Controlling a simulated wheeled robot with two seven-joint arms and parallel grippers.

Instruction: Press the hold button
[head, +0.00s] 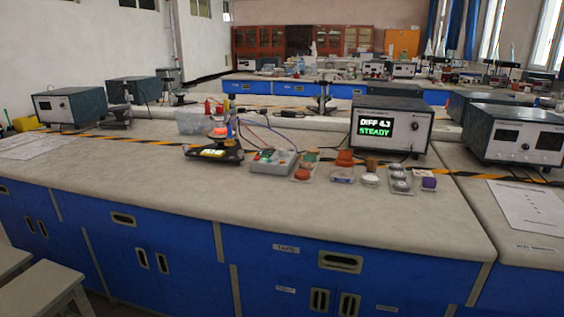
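A grey instrument box (413,136) stands on the lab bench, right of centre. Its lit screen (375,127) reads "DIFF 4.3" above "STEADY" in green and white. Small knobs or sockets show at the right of its front, too small to tell apart. A black-based device (234,155) with a lit yellow-green panel (213,152) and an orange-red glowing part (220,132) stands left of it. I cannot make out which part, if any, is the hold button. Neither of my grippers is in view.
A grey parts tray (262,167) and several small dishes with coloured pieces lie between the two devices, towards the front. The bench top (120,166) is clear at front left. A stool (50,290) stands at lower left.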

